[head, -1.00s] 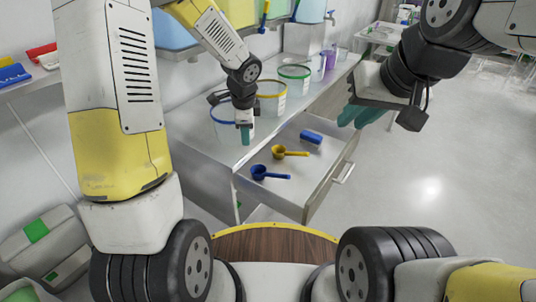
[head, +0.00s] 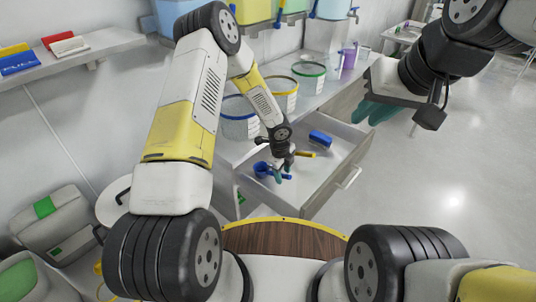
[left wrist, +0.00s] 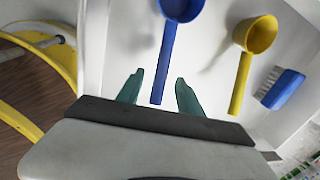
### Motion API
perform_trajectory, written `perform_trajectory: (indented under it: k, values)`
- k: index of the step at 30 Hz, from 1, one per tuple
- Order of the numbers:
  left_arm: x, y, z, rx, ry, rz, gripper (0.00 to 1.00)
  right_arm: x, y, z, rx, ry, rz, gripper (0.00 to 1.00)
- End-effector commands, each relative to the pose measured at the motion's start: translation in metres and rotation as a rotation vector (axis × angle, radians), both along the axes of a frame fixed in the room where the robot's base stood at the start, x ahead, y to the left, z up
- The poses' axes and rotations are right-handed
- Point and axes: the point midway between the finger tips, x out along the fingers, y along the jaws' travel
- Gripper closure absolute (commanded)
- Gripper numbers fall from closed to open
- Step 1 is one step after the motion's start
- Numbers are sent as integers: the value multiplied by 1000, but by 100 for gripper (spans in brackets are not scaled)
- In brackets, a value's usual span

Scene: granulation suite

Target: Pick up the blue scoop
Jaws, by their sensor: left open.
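The blue scoop (head: 261,169) lies in the open drawer, its bowl left of my left gripper (head: 282,175) in the head view. In the left wrist view the blue scoop (left wrist: 167,55) has its bowl at the top edge and its handle pointing down between the two teal fingertips. My left gripper (left wrist: 160,80) is open, with a finger on each side of the handle; I see no contact. My right gripper (head: 374,110) is raised in the air to the right of the drawer; I cannot tell its opening.
A yellow scoop (left wrist: 243,68), partly hidden in the head view, and a blue brush (head: 320,139) lie in the same drawer (head: 343,170). Several rimmed tubs, including a blue-rimmed one (head: 238,118), stand on the counter behind. Open floor lies to the right.

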Motion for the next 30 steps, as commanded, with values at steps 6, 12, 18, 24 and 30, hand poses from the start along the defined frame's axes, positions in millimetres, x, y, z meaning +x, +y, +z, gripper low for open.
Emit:
perform_trajectory:
  k: [6,12,18,24,30]
  values:
    - [4,-2,-21,-1,-1,1,57,0,0,0,0,0,0,78]
    - [4,-2,-21,-1,-1,2,57,0,0,0,0,0,0,78]
    - [4,-2,-21,-1,-1,2,92,0,0,0,0,0,0,78]
    - [4,-2,-21,-1,-1,2,100,0,0,0,0,0,0,78]
    - [4,-2,-21,-1,-1,2,100,0,0,0,0,0,0,78]
